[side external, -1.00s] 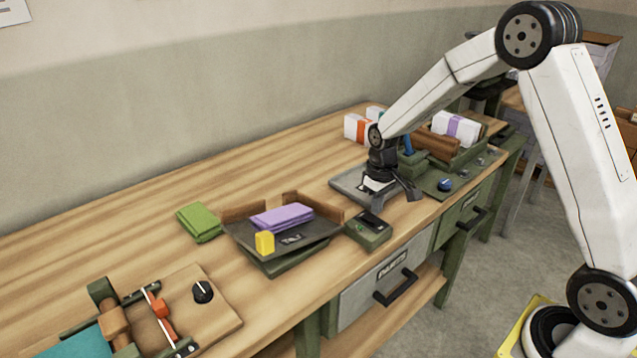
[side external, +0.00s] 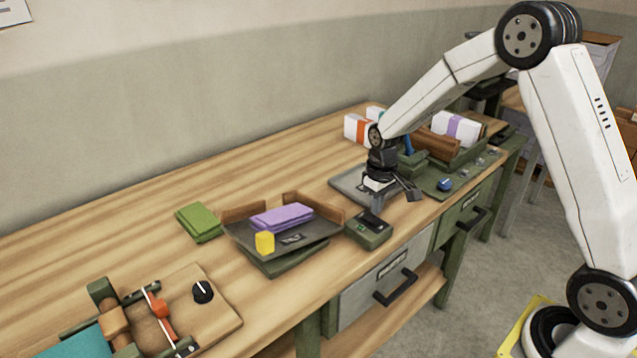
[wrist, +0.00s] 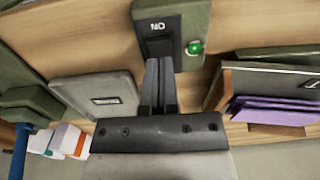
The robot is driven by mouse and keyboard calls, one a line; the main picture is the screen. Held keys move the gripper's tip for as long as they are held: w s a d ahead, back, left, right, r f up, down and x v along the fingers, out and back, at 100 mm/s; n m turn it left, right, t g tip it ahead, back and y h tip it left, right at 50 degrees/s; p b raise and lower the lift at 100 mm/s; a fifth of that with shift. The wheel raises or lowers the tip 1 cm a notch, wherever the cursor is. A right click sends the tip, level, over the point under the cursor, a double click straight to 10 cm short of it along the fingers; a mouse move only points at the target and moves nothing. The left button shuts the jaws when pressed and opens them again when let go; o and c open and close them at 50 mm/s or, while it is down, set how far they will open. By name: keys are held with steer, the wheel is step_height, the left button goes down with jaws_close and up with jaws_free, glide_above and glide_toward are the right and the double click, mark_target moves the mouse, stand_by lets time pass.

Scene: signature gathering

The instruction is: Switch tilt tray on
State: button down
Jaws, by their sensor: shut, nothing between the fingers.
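The tilt tray (side external: 325,233) is dark and tilted on a green base, with a stack of purple sheets (side external: 281,217) and a yellow block (side external: 265,242) on it. Its edge and purple sheets (wrist: 275,108) show at the right in the wrist view. A green switch box (side external: 368,236) stands just right of the tray. In the wrist view, the box (wrist: 190,18) has a dark rocker, an upside-down "ON" label and a lit green lamp (wrist: 194,47). My gripper (wrist: 161,65) is shut and empty, its tips at the rocker; whether they touch it, I cannot tell.
A grey plate (side external: 350,184) lies under my wrist. A green board with a blue knob (side external: 445,184) and white boxes (side external: 357,128) are behind. A green cloth stack (side external: 199,222) and a clamp board (side external: 222,318) are at left. The table's back-left is clear.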

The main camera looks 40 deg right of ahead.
mark_target(376, 223)
steer(key=shift+f, duration=1.2)
stand_by(1.1)
steer(key=shift+r, duration=3.55)
steer(key=shift+s+a, duration=0.4)
steer(key=s+a+t, duration=0.1)
steer(key=s+a, duration=0.3)
steer(key=s, duration=0.3)
steer(key=s+a+t, duration=0.1)
steer(key=s+a, duration=0.3)
steer(key=s, duration=0.4)
steer(key=shift+f+t, duration=0.3)
steer(key=shift+f, duration=0.05)
